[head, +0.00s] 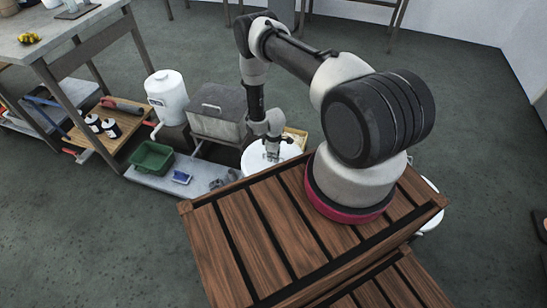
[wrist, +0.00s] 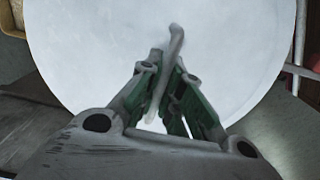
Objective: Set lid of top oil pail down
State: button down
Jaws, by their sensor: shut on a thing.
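A white round lid (wrist: 90,50) fills most of the wrist view, with a pale bar handle (wrist: 176,38) standing out from it. My gripper (wrist: 168,78) is shut on this handle, with green finger pads on either side of it. The wooden platform's edge and my arm partly hide the lid there. The pail under it is not clearly seen, and I cannot tell whether the lid touches anything below.
A grey metal box (head: 218,112) stands just left of the lid, with a white container with a spout (head: 167,97) further left. A green tray (head: 152,158) and a small blue object (head: 181,177) lie on the low shelf (head: 160,184). Open floor lies behind.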

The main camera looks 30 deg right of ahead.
jog(key=shift+f, duration=0.5)
jog(key=c, duration=1.5)
grip_release()
notch_tip(320, 180, up, 12)
jog(key=shift+s, duration=0.1)
